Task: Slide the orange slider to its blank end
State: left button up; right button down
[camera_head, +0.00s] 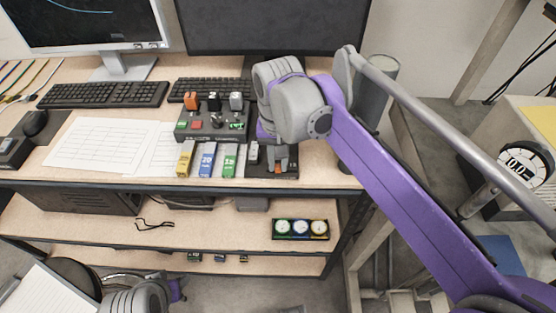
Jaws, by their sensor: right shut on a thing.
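My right gripper (279,160) reaches down over a small dark unit (290,171) at the front right of the desk. It is shut on a small piece there, which I take for the orange slider (278,170); only a speck of orange shows between the grey fingers. The slider's track, its ends and any markings are mostly hidden by the gripper or too small to tell. My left gripper (177,289) is low at the bottom left, below the desk, too small and partly hidden to show its jaws.
Left of the unit are yellow, blue and green blocks (207,160) and a dark control box (214,122) with orange, black and grey knobs. Keyboards (104,94) and monitors stand behind. Papers (92,145) lie left. A shelf below holds a three-dial gauge (300,229).

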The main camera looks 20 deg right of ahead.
jog(key=shift+w+a+r+p, duration=0.15)
jog(key=shift+a+p, duration=0.15)
jog(key=shift+a, duration=0.25)
jog(key=shift+w+a+f+p, duration=0.15)
jog(key=shift+a+p, duration=0.1)
jog(key=shift+a, duration=0.3)
jog(key=shift+d, duration=0.1)
jog(key=c, duration=0.8)
grip_release()
